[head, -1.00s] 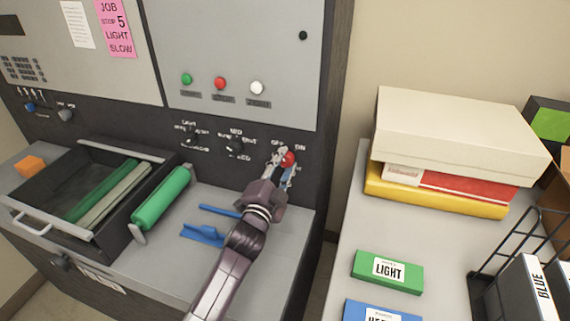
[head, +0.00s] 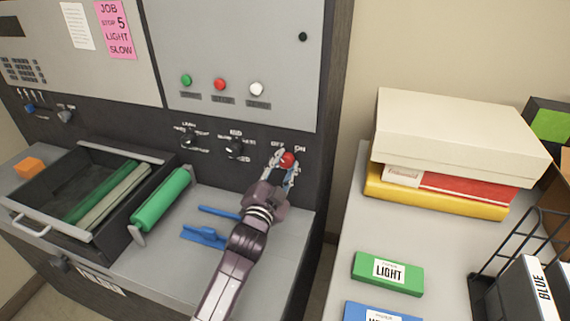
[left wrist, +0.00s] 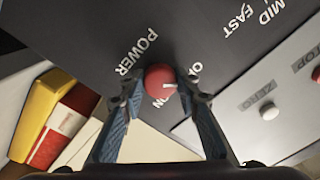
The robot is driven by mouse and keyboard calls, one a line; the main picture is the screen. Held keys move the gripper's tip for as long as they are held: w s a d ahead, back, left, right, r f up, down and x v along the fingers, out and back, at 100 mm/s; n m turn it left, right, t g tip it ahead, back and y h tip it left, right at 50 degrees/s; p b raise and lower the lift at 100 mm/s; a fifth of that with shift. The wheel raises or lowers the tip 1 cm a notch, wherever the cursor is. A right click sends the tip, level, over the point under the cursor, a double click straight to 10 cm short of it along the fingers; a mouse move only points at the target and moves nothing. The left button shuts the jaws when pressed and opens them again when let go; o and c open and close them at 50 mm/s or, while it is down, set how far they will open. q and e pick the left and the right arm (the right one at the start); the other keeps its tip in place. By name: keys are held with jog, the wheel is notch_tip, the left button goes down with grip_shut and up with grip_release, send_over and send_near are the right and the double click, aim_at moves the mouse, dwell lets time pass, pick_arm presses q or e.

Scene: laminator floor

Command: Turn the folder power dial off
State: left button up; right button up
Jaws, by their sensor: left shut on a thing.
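The folder power dial is a round red knob (head: 288,159) low on the right of the machine's dark panel, with OFF printed on its left and ON on its right. It also shows in the left wrist view (left wrist: 160,77), near the word POWER; a short white mark on it points to the right there, toward a partly hidden label. My left gripper (head: 283,170) is at the panel with its fingers on either side of the knob, shut on it. In the left wrist view the fingertips (left wrist: 160,86) flank the knob. My right gripper is not in view.
Two black dials (head: 235,146) sit left of the red one. Above are green, red and white buttons (head: 220,83). Below, a blue tool (head: 205,236) lies on the ledge beside a green roller (head: 161,199). A side table with boxes (head: 455,135) stands right.

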pick_arm(q)
jog(key=o, duration=0.9)
jog(key=shift+f, duration=0.25)
jog(key=shift+o, duration=1.3)
jog(key=shift+a+r, duration=0.1)
jog(key=shift+r, duration=0.05)
jog(key=v, duration=1.2)
